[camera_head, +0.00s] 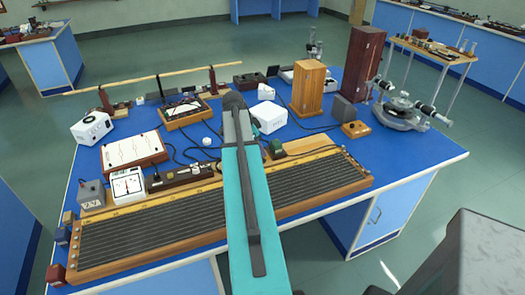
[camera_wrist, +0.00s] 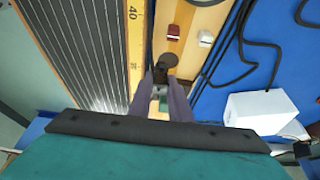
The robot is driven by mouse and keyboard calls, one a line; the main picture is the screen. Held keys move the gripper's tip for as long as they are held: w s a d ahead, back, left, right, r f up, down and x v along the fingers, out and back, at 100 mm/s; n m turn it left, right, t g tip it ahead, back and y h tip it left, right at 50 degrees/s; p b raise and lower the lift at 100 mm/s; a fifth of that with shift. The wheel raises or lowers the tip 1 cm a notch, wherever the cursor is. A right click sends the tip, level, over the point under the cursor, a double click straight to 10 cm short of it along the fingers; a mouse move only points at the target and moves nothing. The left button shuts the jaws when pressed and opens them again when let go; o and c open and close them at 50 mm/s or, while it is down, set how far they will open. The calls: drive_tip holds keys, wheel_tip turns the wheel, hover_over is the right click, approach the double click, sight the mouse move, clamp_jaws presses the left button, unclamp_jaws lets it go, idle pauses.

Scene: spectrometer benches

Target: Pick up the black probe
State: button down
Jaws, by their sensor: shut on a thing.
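In the wrist view the black probe (camera_wrist: 169,60) shows a round dark top at the tips of my gripper (camera_wrist: 160,80). The two grey-purple fingers are closed on the probe, over a narrow wooden board (camera_wrist: 181,58) beside the long wire board. The lower part of the probe is hidden by the fingers. In the head view my teal arm reaches over the wire board and covers the gripper and the probe.
The long wire board (camera_head: 130,243) with its yellow scale (camera_wrist: 136,45) lies along the bench front. A red terminal (camera_wrist: 173,31) and a white terminal (camera_wrist: 205,38) are close to the fingers. A white box (camera_wrist: 262,108) and black cables (camera_wrist: 243,58) lie at right.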

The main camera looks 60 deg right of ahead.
drive_tip(key=a+b, duration=0.1)
drive_tip(key=a, duration=0.3)
drive_tip(key=s+a+r+b, duration=0.1)
drive_tip(key=a, duration=0.4)
drive_tip(key=s+a+b, duration=0.1)
drive_tip(key=a, duration=0.4)
drive_tip(key=shift+s+r, duration=0.15)
drive_tip(key=w+a+r+n+t, duration=0.2)
drive_tip(key=w+a+n, duration=0.4)
drive_tip(key=w+a, duration=0.35)
drive_tip(key=w+a+r+n+t, duration=0.2)
drive_tip(key=w+a+n+t, duration=0.1)
drive_tip(key=w+a+n, duration=0.65)
drive_tip(key=w+a+r+n+y, duration=0.1)
drive_tip(key=w+a+n, duration=0.2)
drive_tip(key=a, duration=0.5)
drive_tip(key=w+a+r+n+t+y, duration=0.1)
drive_tip(key=w+a+r+n, duration=0.1)
drive_tip(key=w+a, duration=0.3)
drive_tip(key=w+a+r+n+t+y, duration=0.1)
drive_tip(key=w+a+n, duration=0.3)
drive_tip(key=a, duration=0.6)
drive_tip(key=shift+a+r+n+y, duration=0.3)
drive_tip(key=shift+a+r+n, duration=0.1)
drive_tip(key=shift+r, duration=0.35)
